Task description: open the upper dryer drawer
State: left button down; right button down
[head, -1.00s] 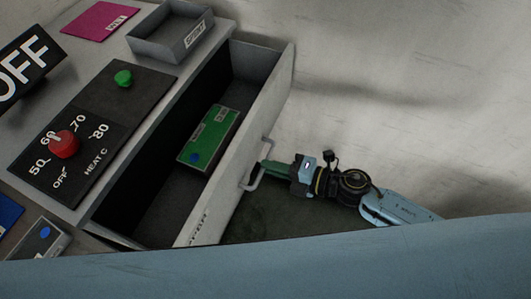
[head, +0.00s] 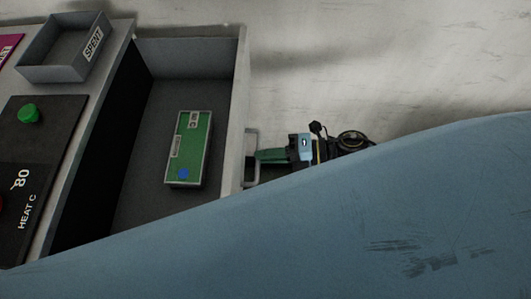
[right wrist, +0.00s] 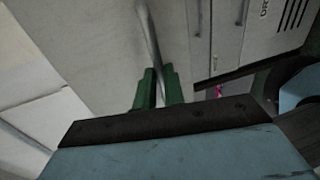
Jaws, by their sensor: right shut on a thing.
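The upper dryer drawer (head: 235,100) stands pulled out in the head view, its dark inside showing. A green box with labels and a blue dot (head: 188,148) lies on the drawer's floor. The drawer's metal handle (head: 250,160) is on its front face. My right gripper (head: 262,156) is at the handle, its green fingers shut on it. In the right wrist view the handle (right wrist: 150,38) runs down between the two green fingertips (right wrist: 159,84). My left gripper is not in view.
A grey tray marked SPENT (head: 62,50) sits on the dryer top. Beside it is a black panel (head: 45,150) with a green button and a HEAT C dial, cut off at the left. My blue arm link hides the lower right. Pale floor lies beyond the drawer.

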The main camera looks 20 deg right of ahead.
jog(key=c, duration=1.5)
grip_release()
jog(key=shift+d, duration=0.1)
jog(key=v, duration=1.3)
jog(key=shift+s+d+b, duration=0.1)
jog(key=shift+b, duration=0.2)
